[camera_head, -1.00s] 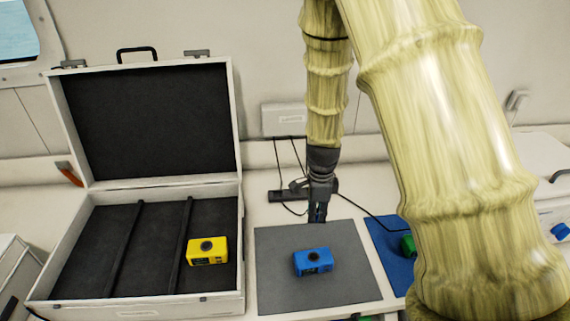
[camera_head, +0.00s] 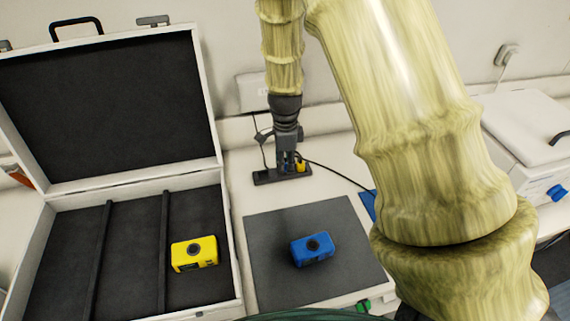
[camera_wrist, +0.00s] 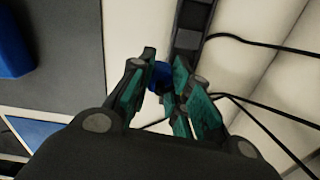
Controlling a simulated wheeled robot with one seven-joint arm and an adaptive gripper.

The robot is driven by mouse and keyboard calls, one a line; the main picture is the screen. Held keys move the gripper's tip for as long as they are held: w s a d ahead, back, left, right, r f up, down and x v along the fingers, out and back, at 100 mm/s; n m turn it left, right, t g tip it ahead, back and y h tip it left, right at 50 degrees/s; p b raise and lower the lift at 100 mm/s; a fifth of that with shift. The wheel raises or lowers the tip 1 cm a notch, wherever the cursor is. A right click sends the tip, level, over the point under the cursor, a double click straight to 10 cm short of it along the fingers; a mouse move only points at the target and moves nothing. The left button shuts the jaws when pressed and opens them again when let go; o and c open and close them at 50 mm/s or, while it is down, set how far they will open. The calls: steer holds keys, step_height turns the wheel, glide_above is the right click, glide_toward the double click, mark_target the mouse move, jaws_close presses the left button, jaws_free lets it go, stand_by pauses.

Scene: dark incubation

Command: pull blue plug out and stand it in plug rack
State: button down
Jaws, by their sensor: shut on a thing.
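My gripper (camera_head: 287,167) points down at a dark strip (camera_head: 262,179) behind the grey mat. In the wrist view the gripper (camera_wrist: 162,82) is shut on a small blue piece, the blue plug (camera_wrist: 160,74). Most of the plug is hidden by the fingers. The dark strip (camera_wrist: 188,38) runs just beyond the fingertips; I cannot tell whether the plug touches it. A yellow piece (camera_head: 300,166) stands at the strip's right end, beside the gripper. I cannot tell whether this strip is the plug rack or a socket strip.
A blue camera-like box (camera_head: 314,248) lies on the grey mat (camera_head: 270,285). A yellow one (camera_head: 194,253) lies in the open case (camera_head: 232,262) at left. Black cords run from the strip area. A white lidded box (camera_head: 530,115) with a blue piece (camera_head: 557,192) stands at right.

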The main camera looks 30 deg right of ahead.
steer(key=shift+w+d+f, duration=0.1)
steer(key=shift+w+f, duration=0.2)
steer(key=shift+w, duration=0.15)
steer(key=shift+w+d+b, duration=0.15)
steer(key=shift+w+b, duration=0.05)
steer(key=shift+b, duration=0.3)
steer(key=shift+w+d+f+b, duration=0.25)
steer(key=shift+w+f+b, duration=0.4)
steer(key=shift+w, duration=0.45)
steer(key=shift+f, duration=1.75)
steer(key=c, duration=1.3)
jaws_free()
steer(key=shift+o, duration=0.2)
